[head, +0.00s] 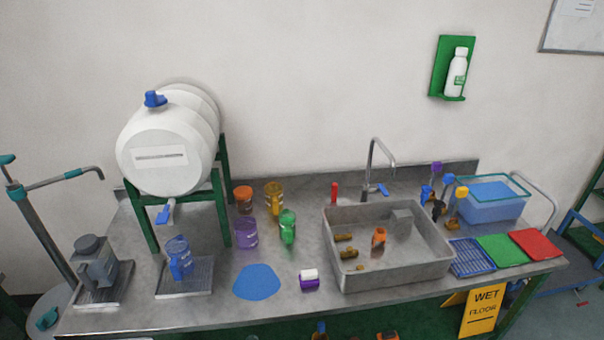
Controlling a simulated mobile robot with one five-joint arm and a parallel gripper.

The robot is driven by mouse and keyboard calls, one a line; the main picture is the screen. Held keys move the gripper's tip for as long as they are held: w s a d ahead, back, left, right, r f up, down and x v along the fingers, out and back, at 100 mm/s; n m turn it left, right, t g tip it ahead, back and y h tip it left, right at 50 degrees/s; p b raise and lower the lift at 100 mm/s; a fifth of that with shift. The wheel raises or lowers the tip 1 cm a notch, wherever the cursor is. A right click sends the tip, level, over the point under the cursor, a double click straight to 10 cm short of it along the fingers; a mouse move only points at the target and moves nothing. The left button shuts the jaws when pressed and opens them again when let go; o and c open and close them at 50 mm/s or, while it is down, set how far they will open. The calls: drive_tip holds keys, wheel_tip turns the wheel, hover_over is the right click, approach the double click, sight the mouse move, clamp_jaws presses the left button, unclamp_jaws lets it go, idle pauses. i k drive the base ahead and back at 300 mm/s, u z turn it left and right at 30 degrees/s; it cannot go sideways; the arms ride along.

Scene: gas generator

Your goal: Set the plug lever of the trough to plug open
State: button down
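The trough (335,225) is a grey metal basin set in the bench, right of centre in the head view. An orange piece (379,237) stands inside it on the floor, with several small brass-coloured pieces near it. A small red upright piece (334,191) stands behind the trough's back left corner. A tap (371,160) with a blue handle (383,190) rises behind the trough. I cannot tell which of these pieces is the plug lever, or its setting. My gripper is not in view.
A white barrel (165,150) on a green stand is at the left, with a blue jug (178,258) below it. Coloured beakers, a blue mat (257,282) and a purple-and-white block (309,280) lie left of the trough. A blue-filled tank (492,202) and coloured racks are at its right.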

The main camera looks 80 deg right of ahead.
sight(334, 186)
drive_tip(key=k, duration=1.25)
drive_tip(key=z, duration=0.15)
drive_tip(key=i, duration=0.75)
drive_tip(key=z, duration=0.65)
